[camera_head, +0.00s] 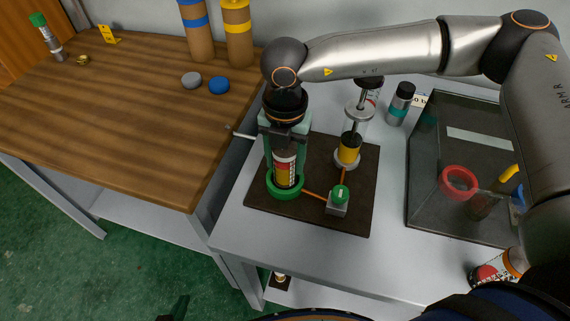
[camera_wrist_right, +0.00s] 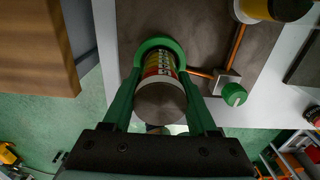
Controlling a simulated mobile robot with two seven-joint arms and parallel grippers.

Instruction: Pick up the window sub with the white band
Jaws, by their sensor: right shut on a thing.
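My right gripper (camera_head: 285,158) points straight down, its pale green fingers shut around an upright cylinder (camera_head: 285,170) with a red, yellow and white printed label. The cylinder's lower end is in or right at a green ring (camera_head: 285,190) on a dark brown board. In the right wrist view the cylinder's grey end face (camera_wrist_right: 160,101) sits between the green fingers, beyond it the ring (camera_wrist_right: 161,44).
The brown board (camera_head: 335,222) also carries a clear cylinder with yellow liquid (camera_head: 349,149) and a green knob (camera_head: 340,194). A dark cylinder with a teal band (camera_head: 399,104) stands behind. A glass-sided bin (camera_head: 465,225) is right. Two banded brown cylinders stand on the wooden table (camera_head: 130,115).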

